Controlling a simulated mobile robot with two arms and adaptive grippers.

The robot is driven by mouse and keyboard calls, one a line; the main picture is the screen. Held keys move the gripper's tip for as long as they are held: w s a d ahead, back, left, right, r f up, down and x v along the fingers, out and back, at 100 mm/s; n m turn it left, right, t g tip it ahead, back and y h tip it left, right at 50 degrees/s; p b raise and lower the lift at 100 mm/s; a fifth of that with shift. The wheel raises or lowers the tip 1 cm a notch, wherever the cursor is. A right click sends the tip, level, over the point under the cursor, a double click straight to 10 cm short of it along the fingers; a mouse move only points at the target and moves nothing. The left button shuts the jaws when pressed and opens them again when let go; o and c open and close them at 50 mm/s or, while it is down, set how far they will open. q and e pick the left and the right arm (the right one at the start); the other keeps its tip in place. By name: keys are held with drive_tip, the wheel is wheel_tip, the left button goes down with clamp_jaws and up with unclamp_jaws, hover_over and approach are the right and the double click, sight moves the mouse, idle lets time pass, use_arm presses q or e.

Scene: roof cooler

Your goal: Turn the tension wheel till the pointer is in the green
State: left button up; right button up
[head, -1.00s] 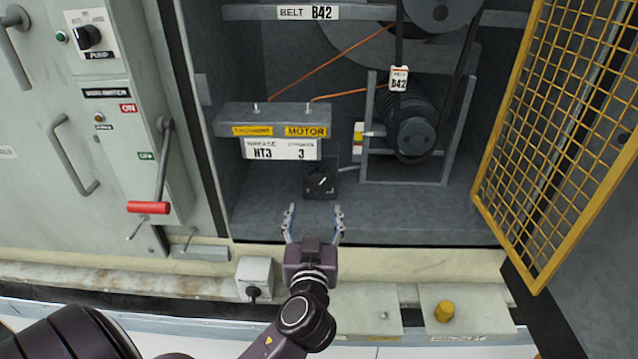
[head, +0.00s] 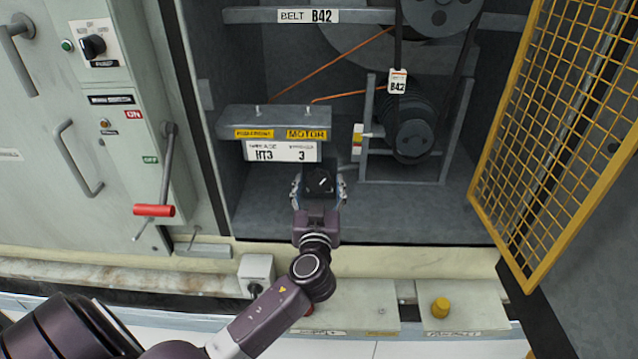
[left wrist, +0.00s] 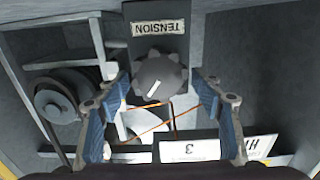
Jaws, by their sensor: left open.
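The tension wheel (head: 319,181) is a dark lobed knob with a white mark, low inside the open cabinet. In the left wrist view the wheel (left wrist: 158,80) sits below a plate (left wrist: 160,28) reading TENSION. My left gripper (head: 318,190) is open, with one finger on each side of the wheel. In the left wrist view gaps show between the wheel and both fingers. A small coloured scale (head: 357,142) stands beside the motor (head: 410,130); it is too small to tell where its pointer stands. My right gripper is not in view.
A grey bar with MOTOR labels (head: 275,122) hangs just above and left of the wheel. A yellow mesh door (head: 550,140) stands open at the right. A red-handled lever (head: 154,210) sticks out at the left. The cabinet floor (head: 400,215) is clear right of the wheel.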

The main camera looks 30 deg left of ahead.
use_arm(q)
drive_tip(key=shift+c, duration=0.4)
drive_tip(key=c, duration=1)
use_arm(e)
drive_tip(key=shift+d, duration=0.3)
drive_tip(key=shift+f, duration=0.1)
